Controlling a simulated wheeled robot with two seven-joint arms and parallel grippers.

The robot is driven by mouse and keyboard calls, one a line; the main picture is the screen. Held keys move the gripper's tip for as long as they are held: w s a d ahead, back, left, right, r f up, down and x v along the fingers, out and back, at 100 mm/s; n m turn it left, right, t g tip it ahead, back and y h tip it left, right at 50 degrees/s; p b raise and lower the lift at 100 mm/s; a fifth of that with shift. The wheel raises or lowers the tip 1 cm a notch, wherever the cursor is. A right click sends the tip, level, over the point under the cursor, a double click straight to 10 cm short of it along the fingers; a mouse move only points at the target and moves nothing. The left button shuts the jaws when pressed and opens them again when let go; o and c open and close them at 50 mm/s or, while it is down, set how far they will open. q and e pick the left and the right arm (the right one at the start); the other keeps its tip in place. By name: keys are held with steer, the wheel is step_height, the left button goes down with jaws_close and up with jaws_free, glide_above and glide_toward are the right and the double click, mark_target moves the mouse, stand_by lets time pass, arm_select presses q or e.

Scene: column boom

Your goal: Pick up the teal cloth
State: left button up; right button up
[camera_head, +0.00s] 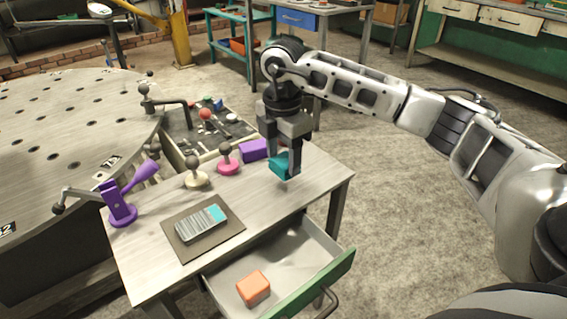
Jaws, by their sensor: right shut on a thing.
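The teal cloth (281,168) is at the back right of the small wooden table. My right gripper (286,165) points straight down over it and is shut on it. The fingers hide part of the cloth, and I cannot tell whether it still touches the tabletop. My left gripper does not show.
The table (150,266) also bears a purple block (254,150), pink and cream knobbed pieces, a dark mat (176,246) with a striped item, and a purple crank device (120,205). An open drawer (313,250) holds an orange block (253,287). A large round table stands left.

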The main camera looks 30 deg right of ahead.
steer(key=s+a+r, duration=0.9)
steer(key=a, duration=0.1)
steer(key=shift+p, duration=0.45)
steer(key=shift+a+r, duration=0.1)
steer(key=o, duration=0.4)
steer(key=c, duration=0.3)
steer(key=shift+n, duration=0.3)
